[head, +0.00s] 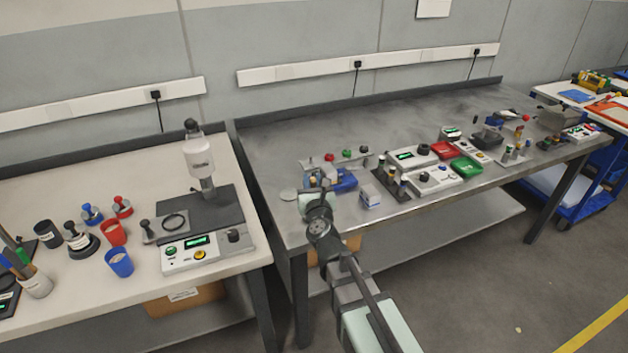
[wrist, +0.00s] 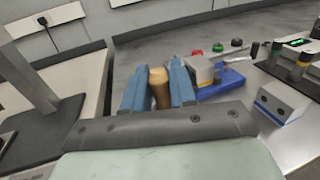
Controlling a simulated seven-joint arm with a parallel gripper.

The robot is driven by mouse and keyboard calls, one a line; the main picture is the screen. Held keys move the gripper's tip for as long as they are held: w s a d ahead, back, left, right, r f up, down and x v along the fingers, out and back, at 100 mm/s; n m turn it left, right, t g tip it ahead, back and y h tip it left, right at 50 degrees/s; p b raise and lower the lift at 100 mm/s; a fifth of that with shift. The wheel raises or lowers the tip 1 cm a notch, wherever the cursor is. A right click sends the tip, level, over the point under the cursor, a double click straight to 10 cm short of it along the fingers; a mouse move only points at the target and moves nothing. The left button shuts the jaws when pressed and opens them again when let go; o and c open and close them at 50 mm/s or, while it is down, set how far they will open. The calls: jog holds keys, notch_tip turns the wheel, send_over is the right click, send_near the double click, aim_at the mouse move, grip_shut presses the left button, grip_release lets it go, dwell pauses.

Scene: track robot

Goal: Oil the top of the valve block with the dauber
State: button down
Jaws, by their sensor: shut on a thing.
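My gripper (wrist: 157,88) is shut on a tan, rounded wooden handle that I take for the dauber (wrist: 158,80). Its working end is hidden. In the head view my gripper (head: 315,197) is over the front left of the grey metal bench. A grey block (wrist: 201,70) sits at a blue base (wrist: 226,80), just right of my fingers. A pale grey-blue block with two dark holes (wrist: 281,103) stands farther right; it also shows in the head view (head: 370,194). I cannot tell for certain which is the valve block.
Red, green and dark knobs (head: 347,154) stand behind the blue base. Control boxes and red and green trays (head: 443,151) crowd the bench to the right. The bench's back left (head: 280,145) is clear. A white table (head: 60,180) with cups and a press stands left, across a gap.

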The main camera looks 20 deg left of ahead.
jog(key=shift+f, duration=2.65)
jog(key=shift+f, duration=0.6)
dwell(0.3)
jog(key=shift+r, duration=0.1)
jog(key=shift+r, duration=3.45)
